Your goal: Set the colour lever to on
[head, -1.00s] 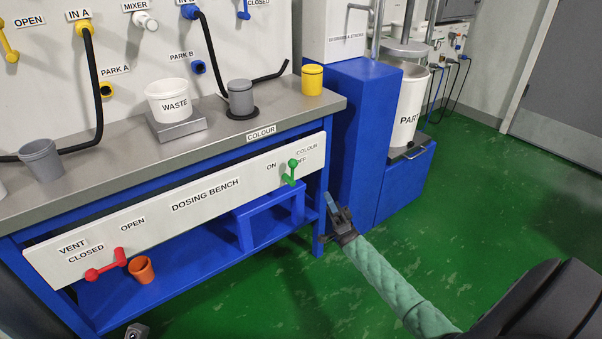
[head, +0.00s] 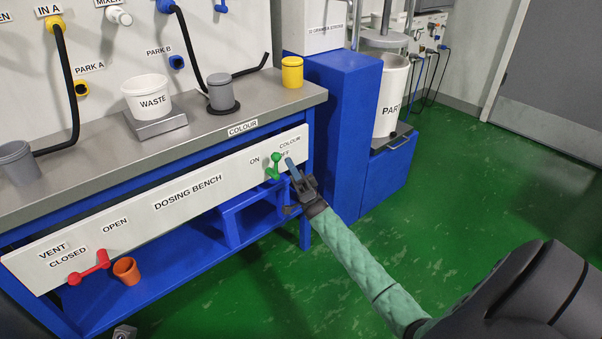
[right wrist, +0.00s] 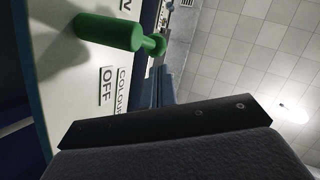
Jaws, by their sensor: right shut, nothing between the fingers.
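The green colour lever (head: 275,168) is on the white front panel of the dosing bench, between the ON label (head: 255,160) and the OFF label (head: 285,154). Its knob points up, tilted slightly right towards OFF. My right gripper (head: 290,165) is shut and empty, just right of the lever on the OFF side. In the head view I cannot tell whether it touches the lever. In the right wrist view the lever (right wrist: 108,33) shows at upper left, beyond a dark part of my gripper, with the OFF label (right wrist: 105,86) nearby. My left gripper is not in view.
The red vent lever (head: 89,268) is at the panel's left end, beside an orange cup (head: 126,271) on the lower shelf. A blue step-like frame (head: 232,225) stands under the panel near the green lever. The green floor (head: 450,190) on the right is clear.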

